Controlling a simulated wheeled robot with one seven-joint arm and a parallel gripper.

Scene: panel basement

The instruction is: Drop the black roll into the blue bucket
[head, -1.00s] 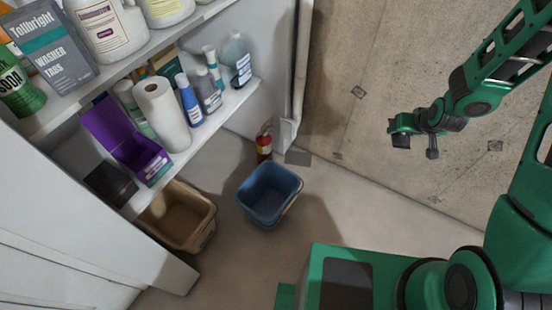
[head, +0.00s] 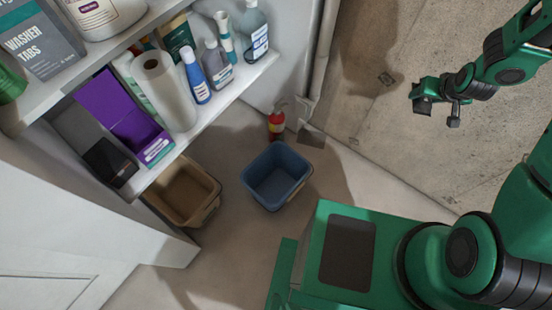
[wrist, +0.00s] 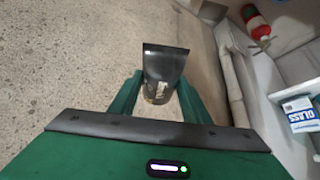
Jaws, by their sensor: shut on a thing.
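The black roll (wrist: 163,65) is held between the two green fingers of my gripper (wrist: 158,90) in the wrist view and sticks out beyond them. In the head view my gripper (head: 430,90) hangs in the air at the upper right, in front of the concrete wall, with the dark roll (head: 421,106) at its end. The blue bucket (head: 262,196) stands upright on the floor near the middle of the head view, well left of and below my gripper in the picture. Its inside looks empty. The bucket is not visible in the wrist view.
A tan bin (head: 207,212) stands left of the bucket, under a shelf (head: 245,72) with bottles, a paper roll (head: 165,92) and a purple box (head: 120,115). A red extinguisher (head: 276,126) stands behind the bucket. The floor in front of the bucket is clear.

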